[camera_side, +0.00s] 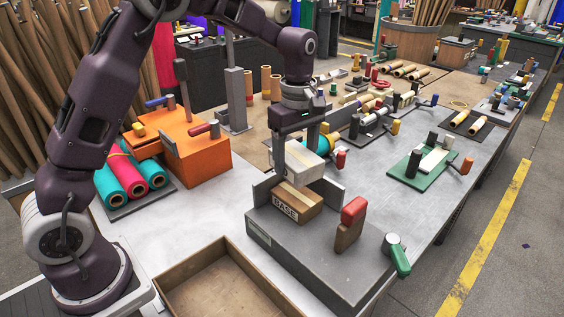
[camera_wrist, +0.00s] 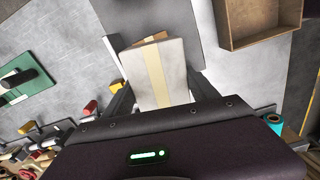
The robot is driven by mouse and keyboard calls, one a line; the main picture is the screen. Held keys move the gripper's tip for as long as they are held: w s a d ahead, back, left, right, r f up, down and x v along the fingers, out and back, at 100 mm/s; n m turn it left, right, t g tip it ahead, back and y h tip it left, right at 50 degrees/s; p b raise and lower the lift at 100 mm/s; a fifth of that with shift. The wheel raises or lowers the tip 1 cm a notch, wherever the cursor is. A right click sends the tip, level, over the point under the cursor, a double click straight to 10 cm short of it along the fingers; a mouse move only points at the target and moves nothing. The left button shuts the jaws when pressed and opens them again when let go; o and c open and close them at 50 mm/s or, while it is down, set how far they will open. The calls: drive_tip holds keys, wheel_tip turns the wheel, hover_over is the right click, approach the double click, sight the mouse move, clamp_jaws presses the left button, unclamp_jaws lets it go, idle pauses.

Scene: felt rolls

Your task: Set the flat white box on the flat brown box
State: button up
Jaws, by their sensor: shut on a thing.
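The flat white box (camera_side: 305,163) is held between the fingers of my gripper (camera_side: 297,148), directly over the flat brown box. In the wrist view the white box (camera_wrist: 177,72) shows a tan stripe down its middle, between my gripper's fingers (camera_wrist: 160,100). The flat brown box (camera_side: 297,207), marked BASE, lies on a grey raised block (camera_side: 330,262). In the wrist view only edges of the brown box (camera_wrist: 151,39) show past the white box, turned slightly from it. I cannot tell whether the two boxes touch.
A low upright plate (camera_side: 326,193) stands behind the brown box. A red-and-brown clamp-like piece (camera_side: 350,224) and a green-handled tool (camera_side: 397,255) are at the right. An open, empty cardboard tray (camera_side: 215,277) is at the front. An orange box (camera_side: 192,150) stands left.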

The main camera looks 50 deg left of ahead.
sight(297, 194)
drive_tip(key=shift+w+d+n, duration=0.15)
drive_tip(key=shift+n, duration=0.45)
drive_tip(key=shift+r, duration=0.1)
drive_tip(key=shift+f, duration=3.05)
drive_tip(key=shift+f, duration=0.5)
drive_tip(key=o, duration=2)
drive_tip(key=shift+r, duration=0.15)
wheel_tip(297, 194, up, 7)
drive_tip(key=shift+f, duration=0.1)
